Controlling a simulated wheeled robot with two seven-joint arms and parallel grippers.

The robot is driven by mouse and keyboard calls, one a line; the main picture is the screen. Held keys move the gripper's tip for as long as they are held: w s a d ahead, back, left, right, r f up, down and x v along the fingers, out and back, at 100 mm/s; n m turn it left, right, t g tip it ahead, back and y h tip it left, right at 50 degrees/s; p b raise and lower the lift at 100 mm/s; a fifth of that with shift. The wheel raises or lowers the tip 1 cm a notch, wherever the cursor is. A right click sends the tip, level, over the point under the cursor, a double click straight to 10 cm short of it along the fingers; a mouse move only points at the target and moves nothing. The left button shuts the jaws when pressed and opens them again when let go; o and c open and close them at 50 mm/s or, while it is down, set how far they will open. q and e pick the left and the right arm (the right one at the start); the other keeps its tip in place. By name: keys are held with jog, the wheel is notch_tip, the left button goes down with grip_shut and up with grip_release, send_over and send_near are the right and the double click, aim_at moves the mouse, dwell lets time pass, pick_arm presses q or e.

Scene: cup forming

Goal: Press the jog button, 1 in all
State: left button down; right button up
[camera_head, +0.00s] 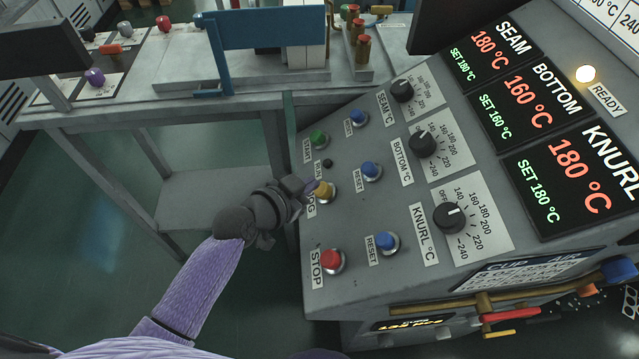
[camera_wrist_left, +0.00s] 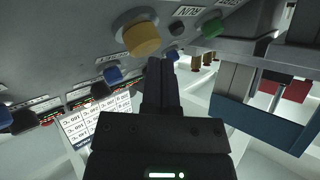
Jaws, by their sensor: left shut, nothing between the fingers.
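The jog button (camera_head: 325,190) is a yellow-orange round button on the grey sloped control panel, between the green button above and the red stop button below; its label is partly hidden by my gripper. My left gripper (camera_head: 311,186) is shut and empty, with its fingertips right at the yellow button's left side in the head view. In the left wrist view the yellow button (camera_wrist_left: 142,38) stands just beyond and left of the closed fingertips (camera_wrist_left: 160,62). I cannot tell whether they touch. My right gripper is not in view.
Near it are a green button (camera_head: 319,138), a red stop button (camera_head: 332,260) and blue reset buttons, one at the bottom (camera_head: 387,242). Black dials (camera_head: 449,217) and temperature displays (camera_head: 569,176) lie right. A workbench (camera_head: 180,75) with a blue frame stands behind.

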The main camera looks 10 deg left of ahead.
pick_arm(q)
jog(key=shift+a+r, duration=0.2)
jog(key=shift+r, duration=0.15)
jog(key=a+r+p, duration=0.2)
jog(key=s+r+p, duration=0.1)
jog(key=r, duration=0.1)
jog(key=shift+a, duration=0.4)
dwell(0.5)
